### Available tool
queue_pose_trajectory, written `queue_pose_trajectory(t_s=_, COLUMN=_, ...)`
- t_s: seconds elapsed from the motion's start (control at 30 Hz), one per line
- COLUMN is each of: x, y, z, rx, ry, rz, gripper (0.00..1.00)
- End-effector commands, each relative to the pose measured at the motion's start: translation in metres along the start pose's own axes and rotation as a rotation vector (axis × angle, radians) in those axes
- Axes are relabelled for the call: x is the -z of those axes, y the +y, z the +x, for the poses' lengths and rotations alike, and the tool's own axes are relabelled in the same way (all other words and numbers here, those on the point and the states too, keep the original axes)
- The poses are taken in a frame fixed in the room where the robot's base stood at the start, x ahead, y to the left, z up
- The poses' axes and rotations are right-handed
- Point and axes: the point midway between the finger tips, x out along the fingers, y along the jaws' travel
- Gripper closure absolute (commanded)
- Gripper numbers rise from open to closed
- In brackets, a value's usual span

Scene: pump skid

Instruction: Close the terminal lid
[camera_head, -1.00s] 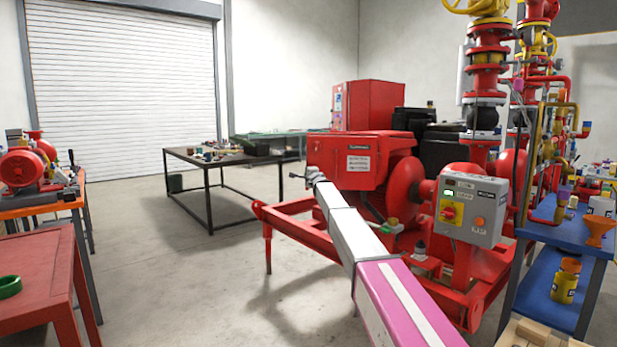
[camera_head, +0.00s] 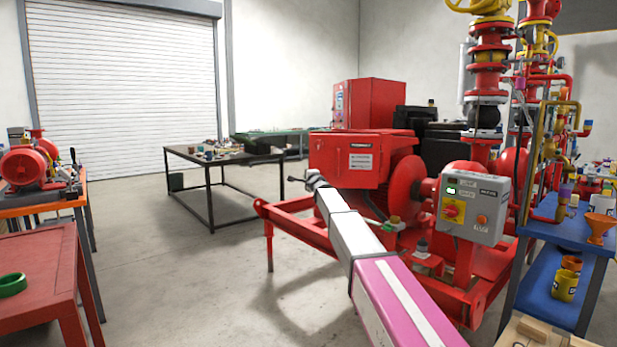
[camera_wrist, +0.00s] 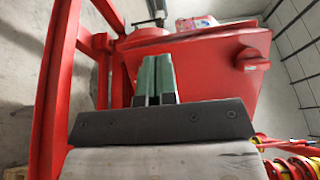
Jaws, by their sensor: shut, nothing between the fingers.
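The red terminal box (camera_head: 340,145) sits on the pump skid, with a dark label and a white label on its front lid (camera_head: 347,172). In the head view the lid looks near upright against the box; I cannot tell whether a gap remains. My gripper (camera_head: 290,179) is at the box's lower left, its fingers small and dark there. In the wrist view my gripper's green fingers (camera_wrist: 154,78) are together and empty. A broad red panel with a small knob (camera_wrist: 215,65) lies just beyond them; I cannot tell whether they touch it.
The red skid frame (camera_head: 310,235) runs below the arm. A dark table (camera_head: 230,158) stands behind at left. A blue shelf (camera_head: 560,235) is at right.

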Motion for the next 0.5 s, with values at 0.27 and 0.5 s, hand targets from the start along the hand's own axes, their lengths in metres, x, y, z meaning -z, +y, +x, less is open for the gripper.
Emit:
queue_pose_trajectory(t_s=0.27, x=-0.014, y=0.0, z=-0.033, rx=0.0, ry=0.0, rz=0.0, gripper=1.0)
queue_pose_trajectory(t_s=0.5, x=-0.022, y=-0.017, z=-0.02, rx=0.075, ry=0.049, rz=-0.006, gripper=1.0)
